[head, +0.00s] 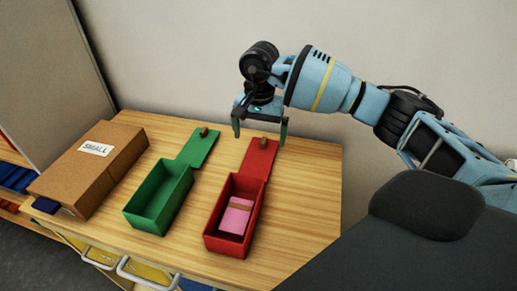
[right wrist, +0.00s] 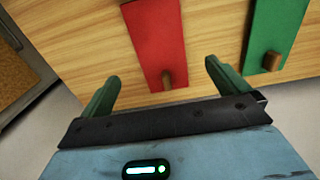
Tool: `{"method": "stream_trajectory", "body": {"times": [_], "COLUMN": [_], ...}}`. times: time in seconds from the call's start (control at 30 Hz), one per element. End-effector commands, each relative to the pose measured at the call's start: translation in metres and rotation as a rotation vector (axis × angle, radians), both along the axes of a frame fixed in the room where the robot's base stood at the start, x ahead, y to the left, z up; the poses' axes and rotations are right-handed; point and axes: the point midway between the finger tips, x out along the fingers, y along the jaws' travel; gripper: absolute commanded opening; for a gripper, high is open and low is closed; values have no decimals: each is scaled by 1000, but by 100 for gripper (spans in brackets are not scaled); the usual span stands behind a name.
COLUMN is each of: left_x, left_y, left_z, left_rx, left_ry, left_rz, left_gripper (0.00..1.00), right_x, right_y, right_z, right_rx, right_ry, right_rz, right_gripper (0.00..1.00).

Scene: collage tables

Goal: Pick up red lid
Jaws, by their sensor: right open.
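The red lid (head: 259,159) lies open behind the red box (head: 211,242), with a small brown knob near its far end. In the right wrist view the red lid (right wrist: 156,40) and its knob lie between my two fingers. My right gripper (head: 260,129) is open and empty, above the far end of the red lid, fingers pointing down. It also shows in the right wrist view (right wrist: 160,80). A pink block with a brown band (head: 236,218) sits inside the red box. My left gripper is not in view.
A green box (head: 143,221) with its green lid (head: 197,149) open stands left of the red box. A cardboard box labelled SMALL (head: 84,177) stands at the far left. The wooden table (head: 305,215) is clear right of the red box. A wall stands behind.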

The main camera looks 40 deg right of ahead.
Motion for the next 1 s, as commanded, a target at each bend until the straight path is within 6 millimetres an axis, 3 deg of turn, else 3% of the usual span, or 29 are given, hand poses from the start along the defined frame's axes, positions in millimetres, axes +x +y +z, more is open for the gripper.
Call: {"method": "stream_trajectory", "body": {"times": [0.23,0.5,0.67,1.0], "left_x": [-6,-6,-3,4], "left_y": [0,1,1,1], "left_z": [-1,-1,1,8], "left_rx": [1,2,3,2], "left_ry": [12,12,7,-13], "left_rz": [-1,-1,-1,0], "left_gripper": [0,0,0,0], "right_x": [0,0,0,1], "right_y": [0,0,0,1], "right_z": [-2,-26,-29,-71], "right_rx": [0,0,0,0], "right_ry": [0,1,1,1], "right_rz": [0,-1,0,-1], "right_gripper": [100,100,100,100]}}
